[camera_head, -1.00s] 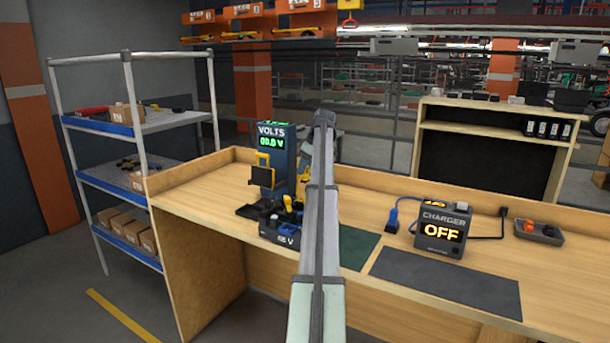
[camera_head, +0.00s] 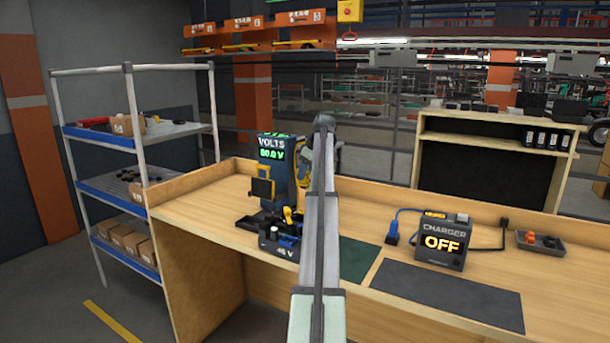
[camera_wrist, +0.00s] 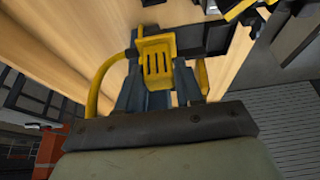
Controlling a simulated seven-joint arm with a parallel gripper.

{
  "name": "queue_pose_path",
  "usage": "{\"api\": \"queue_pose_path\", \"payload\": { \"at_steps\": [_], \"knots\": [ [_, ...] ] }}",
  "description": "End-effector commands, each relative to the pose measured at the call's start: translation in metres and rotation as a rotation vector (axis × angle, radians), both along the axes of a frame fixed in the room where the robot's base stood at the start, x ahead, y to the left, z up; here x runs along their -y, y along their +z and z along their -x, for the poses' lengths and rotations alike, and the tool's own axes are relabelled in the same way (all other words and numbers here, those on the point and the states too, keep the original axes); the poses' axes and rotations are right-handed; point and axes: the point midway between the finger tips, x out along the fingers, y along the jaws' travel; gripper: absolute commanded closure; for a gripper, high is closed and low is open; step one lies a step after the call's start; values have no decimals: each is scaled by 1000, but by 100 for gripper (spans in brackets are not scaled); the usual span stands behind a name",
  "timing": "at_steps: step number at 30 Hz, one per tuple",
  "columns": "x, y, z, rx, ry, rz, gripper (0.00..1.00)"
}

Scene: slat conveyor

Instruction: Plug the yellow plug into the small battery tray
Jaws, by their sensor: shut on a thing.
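My gripper (camera_wrist: 158,80) is shut on the yellow plug (camera_wrist: 157,58), a slotted yellow block, in the wrist view. A yellow cable (camera_wrist: 108,72) curves away beside the jaws. The plug's front end and contacts cannot be made out. In the head view my arm hides the gripper. A dark small battery tray (camera_head: 278,246) with a "V" label stands at the bench's near edge, just left of my arm. Black and yellow parts show on top of it. I cannot tell whether the plug touches the tray.
A dark blue meter (camera_head: 275,175) reading VOLTS stands behind the tray. A charger (camera_head: 442,240) showing OFF, with a blue plug (camera_head: 392,238), is to the right. A bin of small parts (camera_head: 540,243) lies further right. The grey mat (camera_head: 450,290) is clear.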

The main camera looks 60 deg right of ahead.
Motion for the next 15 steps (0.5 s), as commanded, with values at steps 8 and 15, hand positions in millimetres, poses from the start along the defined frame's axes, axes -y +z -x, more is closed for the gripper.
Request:
{"api": "queue_pose_path", "payload": {
  "at_steps": [8,15],
  "knots": [
    [0,7,0,0,0,0,95],
    [1,13,0,0,0,0,95]
  ]
}}
